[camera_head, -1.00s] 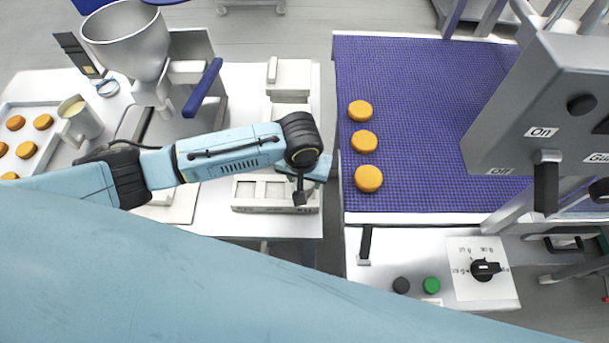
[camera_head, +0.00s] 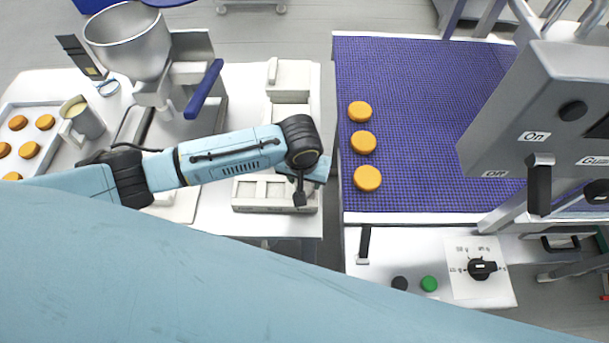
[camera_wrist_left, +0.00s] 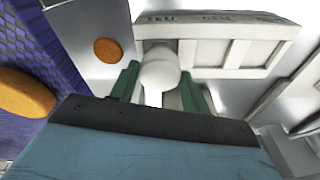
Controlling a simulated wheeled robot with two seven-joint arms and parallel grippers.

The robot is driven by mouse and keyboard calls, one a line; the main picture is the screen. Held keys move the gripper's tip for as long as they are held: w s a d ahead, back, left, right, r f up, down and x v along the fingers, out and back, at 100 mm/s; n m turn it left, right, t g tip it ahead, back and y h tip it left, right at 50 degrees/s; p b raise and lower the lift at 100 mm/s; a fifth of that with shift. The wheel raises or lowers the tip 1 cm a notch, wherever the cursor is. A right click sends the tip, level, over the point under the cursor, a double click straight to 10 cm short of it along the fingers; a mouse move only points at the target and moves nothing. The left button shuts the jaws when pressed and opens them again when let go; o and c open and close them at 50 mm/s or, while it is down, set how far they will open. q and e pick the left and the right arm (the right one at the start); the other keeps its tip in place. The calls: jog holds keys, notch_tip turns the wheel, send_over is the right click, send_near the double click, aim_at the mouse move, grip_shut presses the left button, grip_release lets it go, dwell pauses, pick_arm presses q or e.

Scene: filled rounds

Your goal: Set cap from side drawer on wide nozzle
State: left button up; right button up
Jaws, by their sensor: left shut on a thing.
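My left gripper (camera_wrist_left: 159,72) is shut on a white, rounded cap (camera_wrist_left: 158,76), which sits between its two green fingers in the left wrist view. In the head view the same gripper (camera_head: 318,168) shows as a small teal part beside the black wrist joint, and the cap is hidden there. The white side drawer (camera_head: 250,208) with open compartments lies under the wrist; its wall (camera_wrist_left: 290,32) also shows beyond the fingers. The filling machine has a steel hopper (camera_head: 130,45) and a short nozzle (camera_head: 165,112) below it; its tip is small and unclear. My right gripper is out of view.
A blue lever (camera_head: 203,90) sticks out from the filling machine. A jug (camera_head: 88,120) and a tray of orange rounds (camera_head: 50,112) stand at the left. A blue belt (camera_head: 430,130) with orange rounds (camera_head: 367,178) and a grey control box (camera_head: 530,110) are at the right.

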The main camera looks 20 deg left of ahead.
pick_arm(q)
jog(key=shift+f, duration=0.25)
dwell(0.6)
jog(key=o, duration=1.5)
jog(key=shift+r, duration=0.1)
notch_tip(320, 180, up, 7)
jog(key=p, duration=0.9)
jog(key=shift+s, duration=0.1)
